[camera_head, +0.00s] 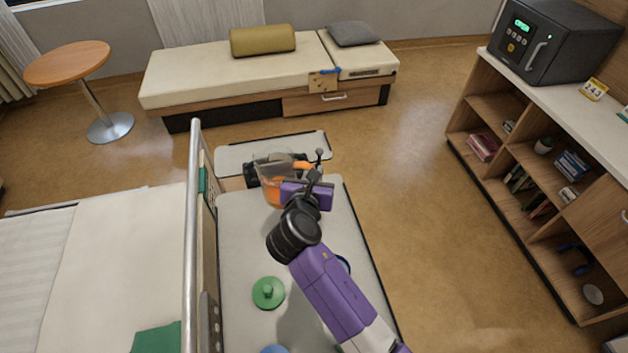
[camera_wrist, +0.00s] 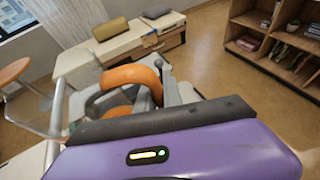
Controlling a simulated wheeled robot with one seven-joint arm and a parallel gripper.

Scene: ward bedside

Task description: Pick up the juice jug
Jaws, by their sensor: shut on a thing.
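The juice jug (camera_head: 271,186) is clear, with orange juice inside and an orange handle. It is over the far part of the pale bedside table (camera_head: 345,225); I cannot tell whether its base touches the top. My gripper (camera_head: 301,168) reaches in from the near side and is shut on the jug's handle. In the wrist view the orange handle (camera_wrist: 130,77) sits between the grey fingers (camera_wrist: 150,92), and the clear jug wall (camera_wrist: 58,112) shows at the left. My arm and gripper hide part of the jug.
A green lid-like thing (camera_head: 268,293) and a partly cut-off blue thing (camera_head: 273,349) are on the near table. The bed rail (camera_head: 193,230) rises close at the left. A shelf unit (camera_head: 520,160) stands at the right, with clear floor between.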

